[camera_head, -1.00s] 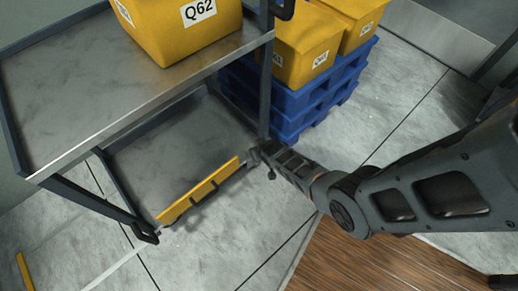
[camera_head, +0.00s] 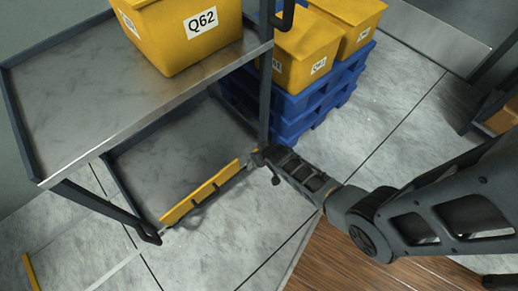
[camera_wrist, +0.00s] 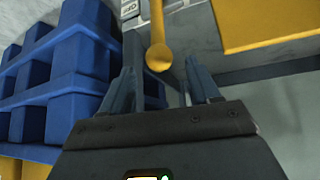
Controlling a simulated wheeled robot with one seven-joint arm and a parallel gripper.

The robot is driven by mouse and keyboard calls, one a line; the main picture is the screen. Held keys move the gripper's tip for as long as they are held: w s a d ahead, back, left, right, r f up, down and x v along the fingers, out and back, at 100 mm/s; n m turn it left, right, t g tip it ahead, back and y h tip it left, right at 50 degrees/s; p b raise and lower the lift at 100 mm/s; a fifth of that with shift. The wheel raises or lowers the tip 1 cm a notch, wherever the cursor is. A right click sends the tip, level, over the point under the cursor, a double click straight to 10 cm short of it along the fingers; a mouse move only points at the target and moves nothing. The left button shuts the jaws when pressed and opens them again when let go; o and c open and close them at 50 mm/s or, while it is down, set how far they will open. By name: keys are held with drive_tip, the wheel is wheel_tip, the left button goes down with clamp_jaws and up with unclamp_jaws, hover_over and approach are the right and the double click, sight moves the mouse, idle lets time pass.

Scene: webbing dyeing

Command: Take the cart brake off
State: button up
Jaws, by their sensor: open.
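The cart (camera_head: 110,112) is a grey metal trolley with an upper and a lower shelf. In the wrist view a yellow brake lever with a round knob (camera_wrist: 159,58) hangs at the cart's corner. A small pale label (camera_wrist: 129,9) with dark letters sits beside it at the top edge. My gripper (camera_wrist: 167,88) is open, with one finger on each side below the knob; I cannot tell whether either touches it. In the head view my gripper (camera_head: 264,158) is at the right end of the lower shelf's front edge and mostly hides the lever.
A yellow bin marked Q62 (camera_head: 175,42) stands on the upper shelf. A yellow board (camera_head: 200,194) runs along the lower shelf's front. Blue pallets (camera_head: 310,105) with yellow bins (camera_head: 303,58) stand close behind the cart's right corner.

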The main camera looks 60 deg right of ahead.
drive_tip(key=v, duration=0.2)
drive_tip(key=shift+s+a+r+p, duration=0.1)
drive_tip(key=shift+s+r+p, duration=0.05)
drive_tip(key=shift+r+p, duration=0.15)
idle(0.4)
drive_tip(key=s+a+r+n+t+p, duration=0.1)
drive_tip(key=s+a+r+t+p, duration=0.1)
drive_tip(key=s+a+r, duration=0.4)
drive_tip(key=s+a+r+n+t+y+p, duration=0.15)
drive_tip(key=s+r, duration=0.25)
drive_tip(key=r, duration=0.4)
drive_tip(key=s+a+r+n+t+p, duration=0.1)
drive_tip(key=s+a+r+p, duration=0.3)
drive_tip(key=r, duration=0.3)
drive_tip(key=s+a+r+t+p, duration=0.1)
drive_tip(key=s+a+r, duration=0.1)
drive_tip(key=r, duration=0.9)
drive_tip(key=s+a+r+n+t+y+p, duration=0.1)
drive_tip(key=s+a+r+t, duration=0.1)
drive_tip(key=r, duration=1)
drive_tip(key=s+a+r+n+t+y+p, duration=0.1)
drive_tip(key=s+a+r, duration=0.2)
drive_tip(key=r, duration=0.9)
drive_tip(key=s, duration=0.2)
drive_tip(key=shift+s+a+p, duration=0.25)
drive_tip(key=shift+p, duration=0.05)
